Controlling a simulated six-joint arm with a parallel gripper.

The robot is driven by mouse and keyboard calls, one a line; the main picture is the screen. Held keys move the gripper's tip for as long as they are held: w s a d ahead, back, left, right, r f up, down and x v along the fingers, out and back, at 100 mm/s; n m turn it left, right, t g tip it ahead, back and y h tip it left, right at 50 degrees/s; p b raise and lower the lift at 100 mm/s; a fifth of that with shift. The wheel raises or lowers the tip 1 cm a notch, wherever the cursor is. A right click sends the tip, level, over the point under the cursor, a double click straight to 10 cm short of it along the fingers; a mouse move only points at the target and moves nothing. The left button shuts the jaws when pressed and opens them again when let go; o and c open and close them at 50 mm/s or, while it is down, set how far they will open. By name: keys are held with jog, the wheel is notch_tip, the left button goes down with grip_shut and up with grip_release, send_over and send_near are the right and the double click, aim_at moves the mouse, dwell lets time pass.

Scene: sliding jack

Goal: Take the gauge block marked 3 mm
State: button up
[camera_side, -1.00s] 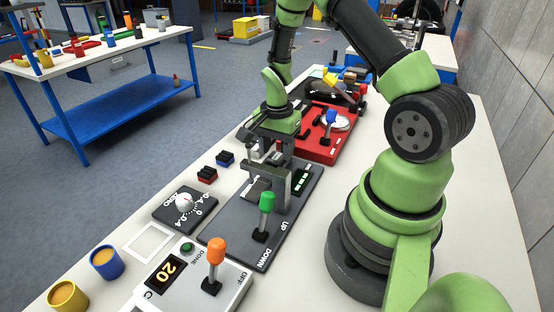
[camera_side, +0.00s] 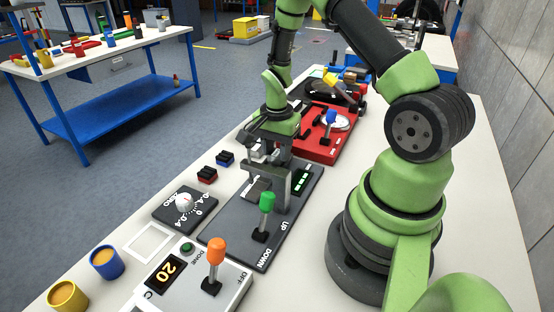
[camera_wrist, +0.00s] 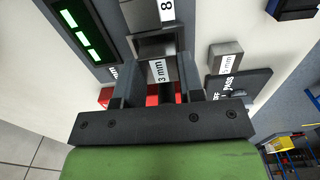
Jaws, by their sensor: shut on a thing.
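The gauge block marked 3 mm (camera_wrist: 158,70) is grey with a white label, seen between my gripper's fingers in the wrist view. My gripper (camera_wrist: 160,88) is shut on it, one finger on each side. In the side view my gripper (camera_side: 264,155) is over the far end of the dark jack plate (camera_side: 228,244), behind the grey upright post. The block is too small there to make out. Whether its underside touches anything is hidden.
Another grey block (camera_wrist: 228,56) and a block marked 8 (camera_wrist: 167,10) lie close by. The jack has a green-knobbed lever (camera_side: 266,203) and a lit green bar display (camera_side: 304,181). A red panel (camera_side: 318,140) is behind; an orange-knobbed lever (camera_side: 216,252) stands in front.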

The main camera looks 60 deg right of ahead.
aim_at(277, 152)
jog(key=shift+r, duration=2.05)
